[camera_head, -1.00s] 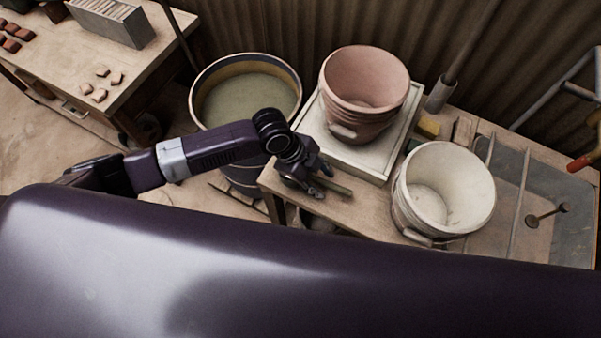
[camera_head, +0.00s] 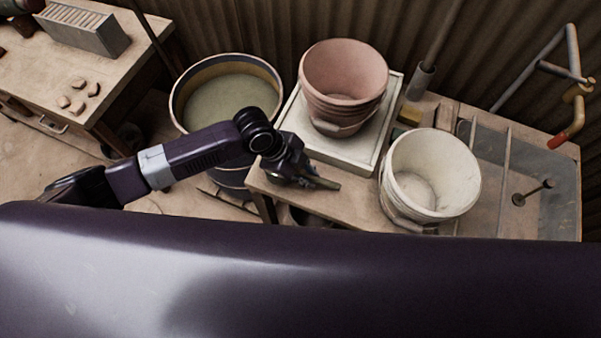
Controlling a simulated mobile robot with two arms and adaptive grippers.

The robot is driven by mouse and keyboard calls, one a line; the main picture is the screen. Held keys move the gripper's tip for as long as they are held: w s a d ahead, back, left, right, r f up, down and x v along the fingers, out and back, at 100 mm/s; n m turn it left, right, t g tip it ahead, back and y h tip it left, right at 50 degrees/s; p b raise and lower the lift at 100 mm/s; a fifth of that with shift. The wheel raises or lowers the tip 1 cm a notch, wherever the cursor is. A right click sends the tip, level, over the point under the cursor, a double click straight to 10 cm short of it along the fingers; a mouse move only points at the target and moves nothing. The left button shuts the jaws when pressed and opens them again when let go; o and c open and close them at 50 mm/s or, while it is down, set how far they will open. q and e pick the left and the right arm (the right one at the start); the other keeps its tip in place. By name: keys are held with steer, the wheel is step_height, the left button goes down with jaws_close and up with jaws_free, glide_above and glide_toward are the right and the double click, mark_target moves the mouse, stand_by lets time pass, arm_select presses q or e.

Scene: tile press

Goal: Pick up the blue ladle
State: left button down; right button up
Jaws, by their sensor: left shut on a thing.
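No blue ladle shows clearly. A thin olive-brown handle (camera_head: 326,183) lies low over the work table's front left part, just in front of the square white board. My left gripper (camera_head: 305,176) is at this handle's left end and is shut on it. The fingers hide that end, and I cannot tell whether the handle belongs to the ladle. My right gripper is not in view.
A pink bucket (camera_head: 345,75) stands on the white board (camera_head: 341,157). A cream bucket (camera_head: 432,178) stands to the right on the work table (camera_head: 345,200). A dark barrel (camera_head: 181,97) of greenish liquid stands behind my left arm. A side table (camera_head: 60,65) is at left.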

mark_target(308, 175)
arm_select(q)
step_height(308, 175, up, 20)
steer(key=b, duration=0.2)
stand_by(0.6)
